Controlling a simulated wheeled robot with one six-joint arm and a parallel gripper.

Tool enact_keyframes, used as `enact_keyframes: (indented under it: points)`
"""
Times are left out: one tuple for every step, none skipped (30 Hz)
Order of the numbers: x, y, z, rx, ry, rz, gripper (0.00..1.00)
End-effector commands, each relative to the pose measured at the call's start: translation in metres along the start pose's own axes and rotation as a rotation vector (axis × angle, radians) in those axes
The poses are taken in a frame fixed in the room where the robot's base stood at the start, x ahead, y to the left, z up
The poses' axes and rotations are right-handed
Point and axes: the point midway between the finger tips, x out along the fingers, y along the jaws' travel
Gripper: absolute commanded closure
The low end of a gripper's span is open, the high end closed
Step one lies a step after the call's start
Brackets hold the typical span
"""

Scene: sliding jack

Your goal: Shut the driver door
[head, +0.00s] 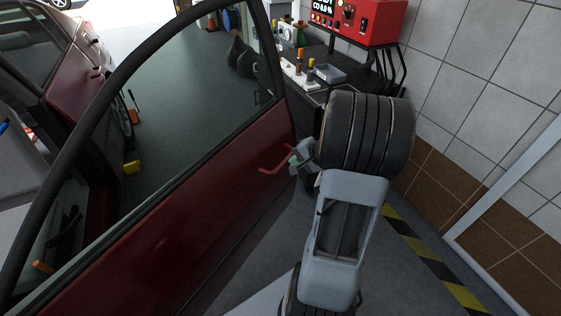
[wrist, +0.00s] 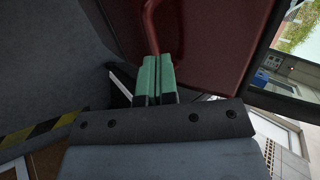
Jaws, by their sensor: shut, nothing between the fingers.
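The driver door (head: 215,205) is dark red with a black window frame and stands open, swung out from the car body (head: 75,85) on the left. Its red bar handle (head: 276,166) stands out from the outer panel near the door's free edge. My gripper (head: 292,160) is at the outer side of the door, right by the handle. In the wrist view the green fingertips (wrist: 155,60) are together with the red handle (wrist: 150,25) just beyond them, against the door panel (wrist: 215,40). I cannot tell whether the fingertips touch the handle.
A dark workbench (head: 310,88) with small tools and a red machine (head: 362,20) stands behind the arm. A tiled wall (head: 490,70) with a brown lower band and a yellow-black floor stripe (head: 430,258) lie to the right. Grey floor is clear beside the door.

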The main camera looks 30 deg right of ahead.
Motion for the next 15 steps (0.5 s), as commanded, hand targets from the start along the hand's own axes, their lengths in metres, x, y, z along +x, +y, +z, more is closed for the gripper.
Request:
enact_keyframes:
  points:
    - [0.007,0.001,-0.001,0.006,-0.001,-0.002,1.0]
    - [0.011,0.002,-0.001,0.007,0.0,-0.001,1.0]
    - [0.018,0.002,-0.001,0.007,0.0,-0.001,1.0]
    - [0.023,0.001,0.0,0.006,-0.002,-0.001,1.0]
    - [0.029,0.001,0.0,0.007,-0.002,-0.001,1.0]
    - [0.037,0.001,0.0,0.005,-0.002,0.0,1.0]
    - [0.043,0.001,0.0,0.005,-0.003,0.0,1.0]
    - [0.049,0.001,0.0,0.006,-0.002,0.0,1.0]
    - [0.057,0.001,0.0,0.004,-0.003,0.001,1.0]
    - [0.063,0.001,0.0,0.006,-0.002,0.0,1.0]
    - [0.068,0.001,0.001,0.005,-0.003,0.001,1.0]
    - [0.075,0.001,0.0,0.004,-0.002,0.0,1.0]
    - [0.081,0.001,0.0,0.005,-0.002,0.001,1.0]
    - [0.086,0.001,0.0,0.005,-0.002,0.0,1.0]
    - [0.092,0.001,0.001,0.004,-0.003,0.001,1.0]
